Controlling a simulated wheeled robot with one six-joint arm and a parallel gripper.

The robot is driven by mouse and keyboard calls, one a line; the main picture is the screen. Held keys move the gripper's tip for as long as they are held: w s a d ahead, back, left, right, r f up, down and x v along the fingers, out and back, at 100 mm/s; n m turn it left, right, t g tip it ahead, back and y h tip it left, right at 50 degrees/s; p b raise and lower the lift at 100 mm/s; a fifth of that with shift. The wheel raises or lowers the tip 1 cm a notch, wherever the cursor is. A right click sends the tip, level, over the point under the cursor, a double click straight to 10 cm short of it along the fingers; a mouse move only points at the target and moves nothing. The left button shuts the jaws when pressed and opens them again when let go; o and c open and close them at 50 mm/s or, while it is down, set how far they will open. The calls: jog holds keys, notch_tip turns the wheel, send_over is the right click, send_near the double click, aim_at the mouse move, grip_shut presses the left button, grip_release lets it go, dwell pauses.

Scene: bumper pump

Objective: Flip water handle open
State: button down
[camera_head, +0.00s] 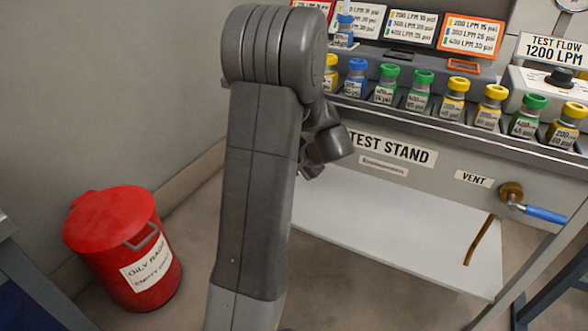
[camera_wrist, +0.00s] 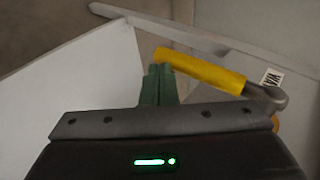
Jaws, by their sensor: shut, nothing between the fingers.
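The water handle (camera_wrist: 205,71) is a yellow-sleeved lever in the wrist view. It runs from a grey metal valve end (camera_wrist: 270,97) at the right to its free tip at upper left. A partly seen white label beside the valve shows "WA". My gripper (camera_wrist: 159,72) has its green fingers shut and empty, with the fingertips beside the handle's free tip. I cannot tell whether they touch it. In the head view my gripper (camera_head: 311,171) is small and dark, in front of the test stand, and the yellow handle is hidden behind my arm.
The test stand (camera_head: 450,160) holds a row of capped bottles (camera_head: 455,98) on its shelf. A blue-handled vent valve (camera_head: 540,213) is at the right. A red oily-rags bin (camera_head: 115,240) stands on the floor at left. A white lower panel (camera_head: 400,235) lies below the stand.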

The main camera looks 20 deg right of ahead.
jog(key=shift+w+a+f, duration=0.25)
jog(key=shift+w, duration=0.15)
dwell(0.5)
